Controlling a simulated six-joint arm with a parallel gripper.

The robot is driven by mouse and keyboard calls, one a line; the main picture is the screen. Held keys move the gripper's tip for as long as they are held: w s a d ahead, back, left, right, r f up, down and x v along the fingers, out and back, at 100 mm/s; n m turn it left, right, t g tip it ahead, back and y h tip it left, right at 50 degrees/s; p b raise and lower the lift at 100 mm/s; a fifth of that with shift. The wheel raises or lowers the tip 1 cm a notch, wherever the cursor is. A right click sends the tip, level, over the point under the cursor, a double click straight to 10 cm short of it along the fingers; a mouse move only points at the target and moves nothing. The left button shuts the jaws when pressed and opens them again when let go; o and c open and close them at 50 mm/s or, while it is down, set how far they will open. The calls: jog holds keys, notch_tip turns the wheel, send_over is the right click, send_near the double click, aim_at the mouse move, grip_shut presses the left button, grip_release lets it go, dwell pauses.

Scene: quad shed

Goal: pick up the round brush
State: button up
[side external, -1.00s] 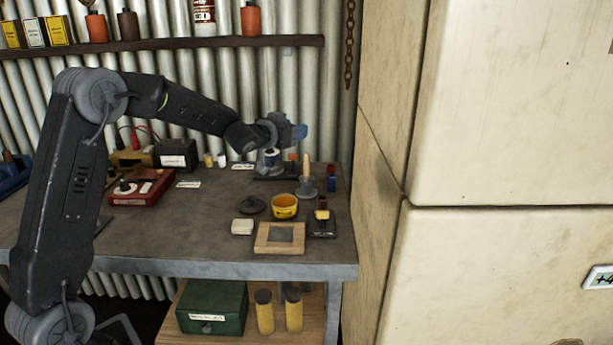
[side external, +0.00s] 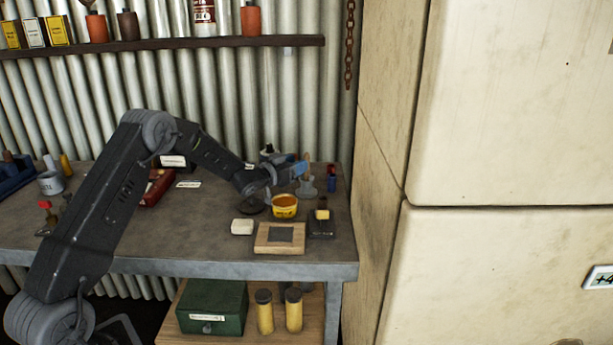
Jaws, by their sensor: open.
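What looks like the round brush (side external: 308,158) stands upright at the right of the bench, its pale wooden handle pointing up from a grey holder or base (side external: 307,187). Its lower part is too small to make out. My gripper (side external: 298,168) is open, with bluish fingers pointing right. It is at the handle's left, overlapping it in this view. I cannot tell whether the fingers touch the handle or are around it.
A yellow tub (side external: 284,207) sits just below my gripper, beside a dark round lid (side external: 251,205). Red and blue cylinders (side external: 331,177) stand right.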

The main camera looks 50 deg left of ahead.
aim_at(307, 180)
jog(key=w, duration=0.4)
jog(key=shift+w+r, duration=0.2)
jog(key=shift+w, duration=0.2)
grip_shut()
